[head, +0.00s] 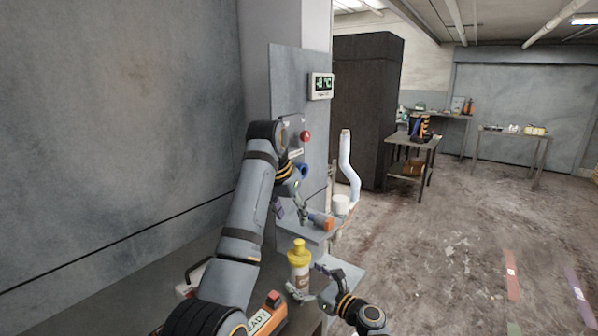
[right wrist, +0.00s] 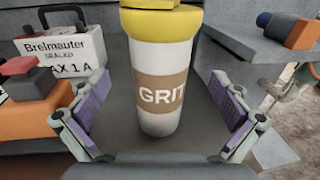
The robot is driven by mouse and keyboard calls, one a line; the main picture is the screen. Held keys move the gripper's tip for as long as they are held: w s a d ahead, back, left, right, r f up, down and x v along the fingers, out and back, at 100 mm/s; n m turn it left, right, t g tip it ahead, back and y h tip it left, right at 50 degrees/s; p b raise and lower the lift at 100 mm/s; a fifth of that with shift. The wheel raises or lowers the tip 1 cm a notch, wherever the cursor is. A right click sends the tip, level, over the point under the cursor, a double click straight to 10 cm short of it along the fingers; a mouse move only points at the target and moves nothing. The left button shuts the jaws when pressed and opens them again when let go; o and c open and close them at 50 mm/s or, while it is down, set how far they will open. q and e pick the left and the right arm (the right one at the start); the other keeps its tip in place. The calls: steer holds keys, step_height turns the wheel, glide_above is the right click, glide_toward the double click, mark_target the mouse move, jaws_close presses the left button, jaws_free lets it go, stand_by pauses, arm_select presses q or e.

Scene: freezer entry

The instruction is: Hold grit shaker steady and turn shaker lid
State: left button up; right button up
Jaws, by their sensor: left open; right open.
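The grit shaker (head: 299,270) is white with a yellow lid (head: 298,246) and stands upright on a grey ledge. In the right wrist view the shaker (right wrist: 160,62) shows a brown GRIT label, with its lid (right wrist: 160,22) cut off by the top edge. My right gripper (head: 308,281) is open low at the shaker. Its purple-padded fingers (right wrist: 161,105) stand on either side of the body, with gaps visible on both sides. My left gripper (head: 290,210) is open and empty, above and behind the lid, apart from it.
An orange box with a READY label (head: 262,317) and a white sealed case (right wrist: 75,48) lie left of the shaker. A wall panel with a red button (head: 305,137) rises near my left arm.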

steer(key=shift+p+v, duration=1.2)
steer(key=shift+v, duration=1.35)
steer(key=v, duration=1.2)
steer(key=shift+r, duration=0.1)
